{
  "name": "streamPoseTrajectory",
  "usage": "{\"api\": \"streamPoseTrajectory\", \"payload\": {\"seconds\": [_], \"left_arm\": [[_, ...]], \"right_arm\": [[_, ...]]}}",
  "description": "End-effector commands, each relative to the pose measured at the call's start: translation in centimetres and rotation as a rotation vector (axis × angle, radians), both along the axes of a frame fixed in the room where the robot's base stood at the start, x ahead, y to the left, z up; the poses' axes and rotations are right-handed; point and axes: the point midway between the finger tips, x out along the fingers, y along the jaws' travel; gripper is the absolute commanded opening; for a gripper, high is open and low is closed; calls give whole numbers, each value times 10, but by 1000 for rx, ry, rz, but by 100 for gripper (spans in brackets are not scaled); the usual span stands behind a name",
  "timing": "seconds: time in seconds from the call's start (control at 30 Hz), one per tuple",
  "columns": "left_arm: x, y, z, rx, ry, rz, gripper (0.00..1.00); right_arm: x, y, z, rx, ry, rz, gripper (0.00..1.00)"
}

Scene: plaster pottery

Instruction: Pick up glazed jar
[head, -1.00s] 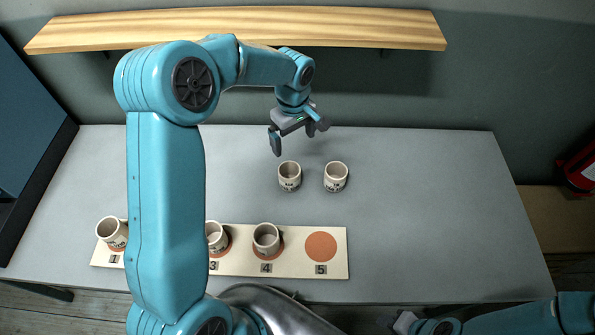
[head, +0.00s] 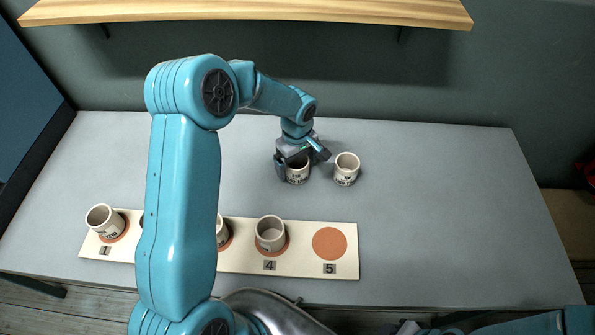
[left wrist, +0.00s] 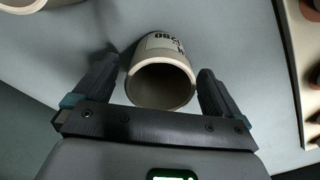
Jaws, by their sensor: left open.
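Two beige jars with dark lettering stand at the middle back of the table. The nearer-left jar (head: 297,174) is partly hidden under my left gripper (head: 301,162). In the left wrist view this jar (left wrist: 160,83) stands between the two open fingers of the gripper (left wrist: 158,92), its mouth facing the camera. The other jar (head: 346,170) stands just to the right, apart from the gripper. Which one is the glazed jar I cannot tell. My right gripper (head: 408,328) shows only slightly at the bottom edge.
A pale board (head: 300,262) with numbered orange spots lies along the table's front. Jars stand at spot 1 (head: 103,221) and spot 4 (head: 270,233); another is partly behind my arm. Spot 5 (head: 329,243) is empty. The table's right side is clear. A wooden shelf (head: 250,13) hangs above.

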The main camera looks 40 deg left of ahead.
Motion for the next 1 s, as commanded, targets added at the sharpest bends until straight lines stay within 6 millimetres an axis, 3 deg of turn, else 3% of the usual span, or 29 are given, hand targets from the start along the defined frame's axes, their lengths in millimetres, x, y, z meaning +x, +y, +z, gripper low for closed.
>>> {"api": "streamPoseTrajectory", "payload": {"seconds": [0.07, 0.3, 0.5, 0.8, 0.87, 1.0], "left_arm": [[1, 0, -14, 0, 0, 1, 98], [1, 0, -14, -1, -2, 1, 95], [1, 0, -14, -1, -2, 1, 34], [1, 0, -9, 0, -3, 1, 34], [2, 0, -1, 1, -4, 0, 34], [2, 0, 33, 1, -6, 0, 34]], "right_arm": [[0, 0, -8, 0, 1, 0, 43], [0, 0, -6, 0, 1, 0, 43], [0, 0, -6, 0, 1, 0, 43], [0, 0, -3, 0, 1, 0, 43], [0, 0, 2, 0, 1, 0, 43], [0, 0, 20, 0, 1, 0, 43]]}}
